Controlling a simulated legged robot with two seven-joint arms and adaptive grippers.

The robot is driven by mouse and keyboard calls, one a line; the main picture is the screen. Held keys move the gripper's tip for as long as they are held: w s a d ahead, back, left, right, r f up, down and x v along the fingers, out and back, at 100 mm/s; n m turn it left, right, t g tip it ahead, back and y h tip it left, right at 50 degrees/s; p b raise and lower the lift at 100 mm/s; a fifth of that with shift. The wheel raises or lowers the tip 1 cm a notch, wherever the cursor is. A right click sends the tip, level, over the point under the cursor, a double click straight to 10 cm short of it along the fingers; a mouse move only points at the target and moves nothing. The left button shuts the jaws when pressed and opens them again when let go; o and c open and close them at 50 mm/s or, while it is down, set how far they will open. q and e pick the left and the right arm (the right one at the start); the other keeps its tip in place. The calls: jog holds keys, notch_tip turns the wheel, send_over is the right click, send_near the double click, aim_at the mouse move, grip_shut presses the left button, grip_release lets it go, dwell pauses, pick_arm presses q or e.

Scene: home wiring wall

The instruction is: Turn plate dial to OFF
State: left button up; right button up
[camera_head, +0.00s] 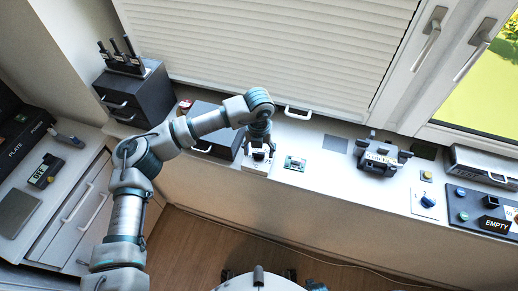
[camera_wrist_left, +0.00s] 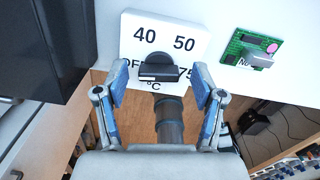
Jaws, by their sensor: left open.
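The dial is a black knob (camera_wrist_left: 158,68) on a white plate (camera_wrist_left: 190,28) marked OFF, 40, 50, 75 and °C. The knob's raised bar lies roughly level in the left wrist view; I cannot tell which mark it points to. In the head view the white plate (camera_head: 256,166) lies near the counter's front edge, partly under my left gripper (camera_head: 259,148). In the left wrist view my left gripper (camera_wrist_left: 159,84) is open, its blue-padded fingers on either side of the knob with gaps. Contact is not visible. My right gripper is not in view.
A green circuit board (camera_head: 295,163) lies right of the plate. A dark drawer box (camera_head: 216,130) stands left of it. At far left are a black unit labelled PLATE (camera_head: 14,148) and a small display reading OFF (camera_head: 40,173). A grey device (camera_head: 380,158) stands further right.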

pick_arm(q)
notch_tip(320, 180, up, 12)
jog(key=shift+w, duration=0.15)
jog(key=shift+f, duration=0.15)
dwell(0.5)
